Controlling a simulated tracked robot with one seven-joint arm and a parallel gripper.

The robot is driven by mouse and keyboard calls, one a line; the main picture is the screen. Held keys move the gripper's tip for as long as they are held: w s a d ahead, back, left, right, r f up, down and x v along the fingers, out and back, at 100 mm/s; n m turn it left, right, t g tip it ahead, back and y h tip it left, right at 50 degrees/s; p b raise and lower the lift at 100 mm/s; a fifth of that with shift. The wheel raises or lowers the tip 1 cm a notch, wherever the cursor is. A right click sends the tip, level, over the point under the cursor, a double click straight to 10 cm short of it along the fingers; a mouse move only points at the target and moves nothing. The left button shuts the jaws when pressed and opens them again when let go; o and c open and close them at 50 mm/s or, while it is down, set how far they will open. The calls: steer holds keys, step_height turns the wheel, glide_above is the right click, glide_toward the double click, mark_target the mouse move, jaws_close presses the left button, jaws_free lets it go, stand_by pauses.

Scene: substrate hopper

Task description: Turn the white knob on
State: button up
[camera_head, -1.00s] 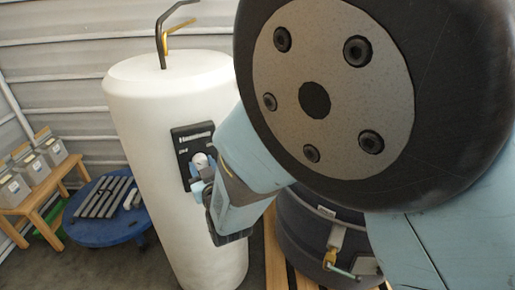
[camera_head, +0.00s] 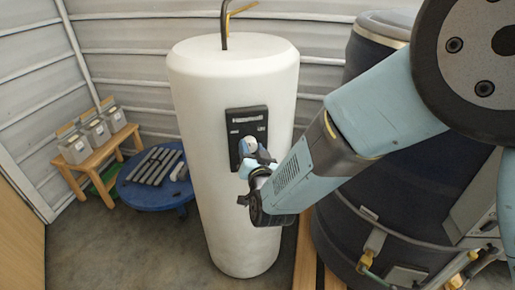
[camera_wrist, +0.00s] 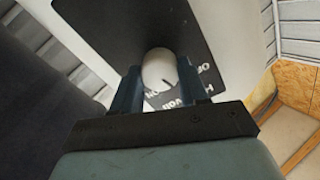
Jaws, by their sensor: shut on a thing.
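The white knob (camera_wrist: 160,72) sits on a black panel (camera_head: 246,120) on the front of a tall white cylindrical tank (camera_head: 205,160). In the wrist view, the black panel (camera_wrist: 120,22) carries white lettering beside the knob, partly hidden by a finger. A dark pointer line shows on the knob's face. My gripper (camera_wrist: 158,88) has one finger on each side of the knob and is shut on it. In the head view, my gripper (camera_head: 250,160) is at the panel's lower part and hides some of the knob.
Left of the tank, a round blue table (camera_head: 135,190) holds dark bars. A wooden bench (camera_head: 80,172) with grey boxes stands farther left. A large dark drum (camera_head: 365,90) stands to the right, behind my arm. Bent pipes (camera_head: 225,30) rise from the tank's top.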

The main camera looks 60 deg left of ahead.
steer(key=m, duration=0.6)
steer(key=shift+w+f+m, duration=0.1)
steer(key=shift+w+m, duration=0.2)
steer(key=m, duration=0.5)
steer(key=shift+f+m, duration=0.1)
steer(key=shift+m, duration=0.2)
steer(key=shift+d, duration=0.1)
steer(key=o, duration=1.1)
steer(key=shift+s, duration=0.15)
steer(key=shift+c, duration=0.2)
steer(key=v, duration=1.3)
steer(key=shift+d, duration=0.35)
steer(key=shift+s, duration=0.15)
